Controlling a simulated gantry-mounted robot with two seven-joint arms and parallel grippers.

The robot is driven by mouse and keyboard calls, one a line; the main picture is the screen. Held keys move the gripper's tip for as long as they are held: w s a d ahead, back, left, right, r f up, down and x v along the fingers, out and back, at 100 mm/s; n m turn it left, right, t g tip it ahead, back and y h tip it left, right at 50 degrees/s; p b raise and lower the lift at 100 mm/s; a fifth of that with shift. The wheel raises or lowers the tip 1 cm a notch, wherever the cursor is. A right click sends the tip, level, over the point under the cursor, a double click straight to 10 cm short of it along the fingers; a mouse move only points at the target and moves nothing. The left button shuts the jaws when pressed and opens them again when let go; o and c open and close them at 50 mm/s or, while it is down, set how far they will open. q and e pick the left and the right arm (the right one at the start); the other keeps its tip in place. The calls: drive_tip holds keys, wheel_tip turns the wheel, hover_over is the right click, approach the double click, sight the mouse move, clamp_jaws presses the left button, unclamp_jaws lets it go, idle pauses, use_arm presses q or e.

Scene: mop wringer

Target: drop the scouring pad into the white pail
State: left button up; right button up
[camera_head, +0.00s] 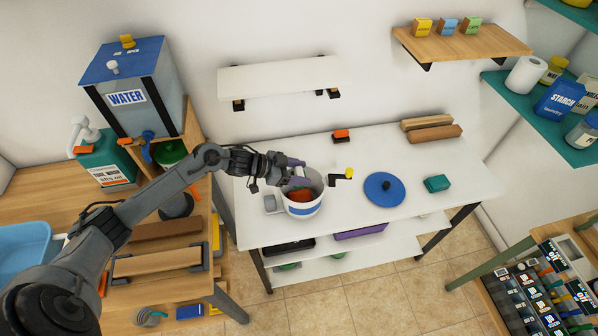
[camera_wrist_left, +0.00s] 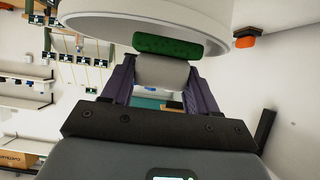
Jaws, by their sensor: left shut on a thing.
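The white pail (camera_head: 306,210), with a blue band, stands on the white table. My left gripper (camera_head: 297,182) reaches over its rim from the left. In the left wrist view my left gripper (camera_wrist_left: 163,80) is shut on a grey piece with a green slab directly beyond it, which I take for the scouring pad (camera_wrist_left: 170,45). The pad is in front of the pail's white round form (camera_wrist_left: 140,14). In the head view the fingers hide much of it. A reddish-orange thing (camera_head: 300,195) shows inside the pail below the fingers; I cannot tell what it is. My right gripper is out of view.
A crank with a yellow knob (camera_head: 349,173) juts from the pail's right side. A blue round lid (camera_head: 384,190), a teal block (camera_head: 437,184) and an orange-and-black block (camera_head: 341,135) are on the table. A white wall shelf (camera_head: 280,77) hangs behind.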

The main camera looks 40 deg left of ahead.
use_arm(q)
drive_tip(key=o, duration=1.1)
drive_tip(key=shift+o, duration=0.2)
drive_tip(key=v, duration=1)
drive_tip(key=shift+s+a+r, duration=0.2)
drive_tip(key=shift+s, duration=0.05)
